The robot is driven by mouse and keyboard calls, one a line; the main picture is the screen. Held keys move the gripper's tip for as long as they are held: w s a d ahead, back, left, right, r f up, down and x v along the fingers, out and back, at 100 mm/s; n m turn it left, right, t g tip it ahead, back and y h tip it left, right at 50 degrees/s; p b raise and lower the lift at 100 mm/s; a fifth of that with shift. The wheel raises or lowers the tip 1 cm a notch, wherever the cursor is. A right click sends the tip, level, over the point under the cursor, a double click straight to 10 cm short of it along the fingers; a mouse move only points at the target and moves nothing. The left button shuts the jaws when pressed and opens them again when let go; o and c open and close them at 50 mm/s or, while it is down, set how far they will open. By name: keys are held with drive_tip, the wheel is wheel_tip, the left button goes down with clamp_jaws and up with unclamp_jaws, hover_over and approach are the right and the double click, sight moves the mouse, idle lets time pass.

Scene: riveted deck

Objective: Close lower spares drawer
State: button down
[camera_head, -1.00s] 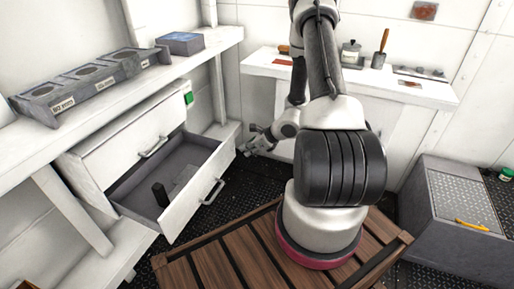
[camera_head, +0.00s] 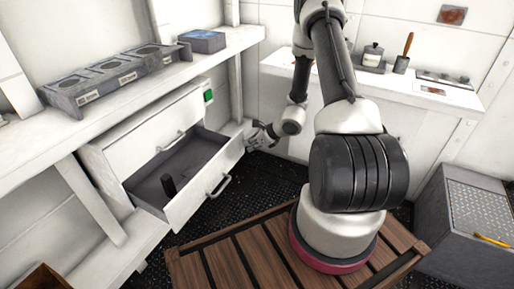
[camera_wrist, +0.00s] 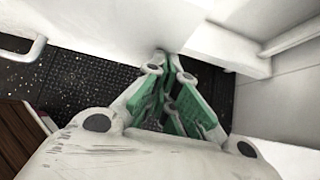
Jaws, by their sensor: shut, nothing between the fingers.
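The lower spares drawer (camera_head: 205,190) is pulled well out of the white cabinet under the left bench, with its bar handle (camera_head: 219,186) on the front. Part of a white handle (camera_wrist: 38,47) shows at the wrist view's upper left.
A grey rack with round holes (camera_head: 115,75) and a blue box (camera_head: 202,41) sit on the left bench. A wooden slatted platform (camera_head: 240,255) lies under my base. A grey bin (camera_head: 465,215) stands at right. Dark riveted deck (camera_head: 265,180) is open before the drawer.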

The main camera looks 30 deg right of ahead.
drive_tip(key=w+a, duration=0.3)
drive_tip(key=w, duration=0.2)
drive_tip(key=w+a, duration=0.4)
drive_tip(key=w, duration=0.1)
drive_tip(key=w+a, duration=0.4)
drive_tip(key=w, duration=0.1)
drive_tip(key=shift+w+a+r, duration=0.1)
drive_tip(key=shift+w+a, duration=0.15)
drive_tip(key=shift+w, duration=0.15)
drive_tip(key=shift+w+r, duration=0.1)
drive_tip(key=shift+d, duration=0.1)
